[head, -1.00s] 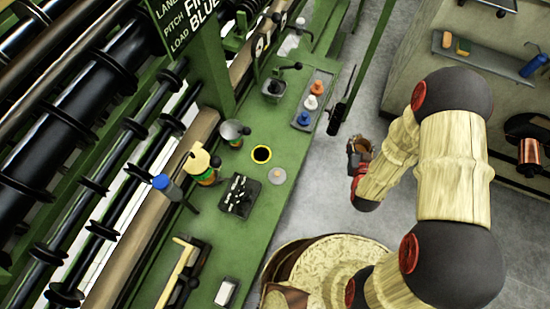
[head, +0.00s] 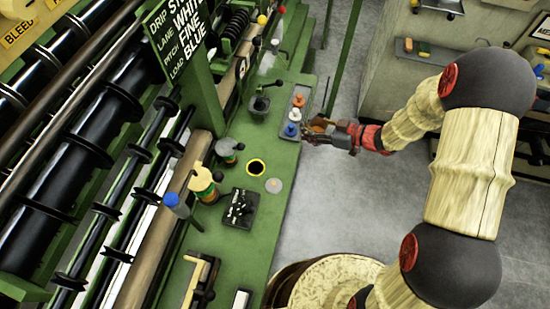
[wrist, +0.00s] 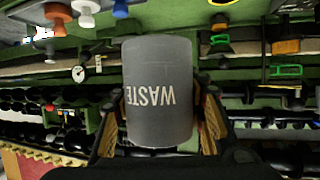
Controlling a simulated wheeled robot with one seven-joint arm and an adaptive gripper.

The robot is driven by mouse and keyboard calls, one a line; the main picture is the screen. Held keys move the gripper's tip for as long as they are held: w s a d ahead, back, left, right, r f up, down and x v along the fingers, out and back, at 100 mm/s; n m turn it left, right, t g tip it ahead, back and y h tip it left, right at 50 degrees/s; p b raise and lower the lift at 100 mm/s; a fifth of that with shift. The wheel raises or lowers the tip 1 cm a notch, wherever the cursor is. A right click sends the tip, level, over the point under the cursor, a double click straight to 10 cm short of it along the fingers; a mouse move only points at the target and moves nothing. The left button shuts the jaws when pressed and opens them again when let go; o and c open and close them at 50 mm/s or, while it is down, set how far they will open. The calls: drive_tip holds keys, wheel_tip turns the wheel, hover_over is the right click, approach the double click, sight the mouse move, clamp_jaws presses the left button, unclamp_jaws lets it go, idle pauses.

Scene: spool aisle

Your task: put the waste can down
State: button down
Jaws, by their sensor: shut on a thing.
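The waste can (wrist: 159,92) is a dark grey cylinder with WASTE in pale letters. It fills the middle of the wrist view, its lettering upside down in that picture like the rest of the scene. My gripper (wrist: 160,110) is shut on it, one finger on each side. In the head view my gripper (head: 328,130) is at the right edge of the green bench (head: 276,222), beside the grey tray with coloured pegs. The can is hard to make out there. I cannot tell whether its base touches anything.
The grey tray (head: 304,91) holds orange, white and blue pegs. Open floor (head: 330,210) is to the right.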

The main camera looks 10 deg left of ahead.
drive_tip(key=s+a+f+b, duration=0.1)
drive_tip(key=a+f, duration=0.1)
drive_tip(key=a, duration=0.2)
drive_tip(key=s+a+f+b, duration=0.1)
drive_tip(key=a+f+b, duration=0.1)
drive_tip(key=a+f, duration=0.1)
drive_tip(key=s+a+f+b, duration=0.1)
drive_tip(key=a+f+b, duration=0.1)
drive_tip(key=a, duration=0.3)
drive_tip(key=shift+s+a+f, duration=0.15)
drive_tip(key=shift+a+f, duration=0.05)
drive_tip(key=shift+f, duration=0.55)
drive_tip(key=shift+s+a+f, duration=0.15)
drive_tip(key=shift+a+f, duration=0.3)
drive_tip(key=shift+f, duration=0.15)
wheel_tip(320, 180, down, 3)
drive_tip(key=shift+a+f+b, duration=0.1)
drive_tip(key=shift+f+b, duration=0.05)
drive_tip(key=shift+b, duration=0.95)
drive_tip(key=c, duration=1.1)
unclamp_jaws()
drive_tip(key=shift+o, duration=0.2)
